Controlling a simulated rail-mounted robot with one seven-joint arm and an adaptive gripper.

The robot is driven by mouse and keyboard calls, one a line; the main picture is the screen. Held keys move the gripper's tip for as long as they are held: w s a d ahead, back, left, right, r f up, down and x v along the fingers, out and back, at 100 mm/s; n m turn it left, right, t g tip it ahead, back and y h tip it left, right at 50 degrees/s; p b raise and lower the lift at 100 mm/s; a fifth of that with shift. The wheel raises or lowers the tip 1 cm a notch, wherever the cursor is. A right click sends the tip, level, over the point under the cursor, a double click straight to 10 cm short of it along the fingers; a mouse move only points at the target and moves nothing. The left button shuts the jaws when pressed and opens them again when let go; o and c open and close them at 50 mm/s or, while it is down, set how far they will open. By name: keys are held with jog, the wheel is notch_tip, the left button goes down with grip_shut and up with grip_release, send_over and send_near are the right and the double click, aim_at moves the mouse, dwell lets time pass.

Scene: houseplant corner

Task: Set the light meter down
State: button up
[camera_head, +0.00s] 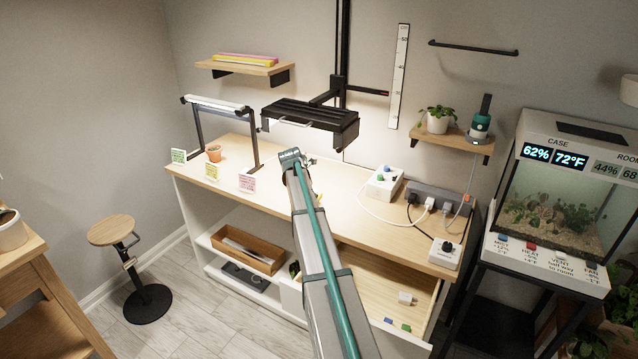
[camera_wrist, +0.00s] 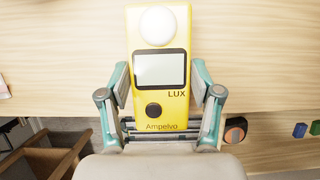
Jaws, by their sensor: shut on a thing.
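The light meter (camera_wrist: 158,113) is a yellow slab with a white dome, a grey screen, a black knob and "LUX" lettering. In the wrist view my gripper (camera_wrist: 160,85) is shut on it, one teal-grey finger against each long side. The meter shows face up with its dome away from my wrist, over the front part of the wooden bench top (camera_wrist: 50,55). I cannot tell whether it touches the wood.
A black lamp fixture (camera_head: 310,115) hangs above the bench. The drawer (camera_head: 375,290) below is open. Bare wood surrounds my arm's end.

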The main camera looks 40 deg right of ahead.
jog(key=p, duration=0.2)
send_near(326, 188)
jog(key=f, duration=0.1)
jog(key=a+f, duration=0.1)
jog(key=s+f, duration=0.1)
jog(key=f, duration=0.1)
jog(key=shift+a, duration=0.35)
jog(key=d, duration=0.1)
jog(key=w+d+p, duration=0.1)
jog(key=d, duration=0.2)
jog(key=shift+w+f, duration=0.25)
jog(key=shift+w, duration=0.1)
jog(key=shift+f, duration=0.5)
jog(key=o, duration=1.3)
jog(key=shift+f, duration=0.1)
jog(key=shift+c, duration=0.2)
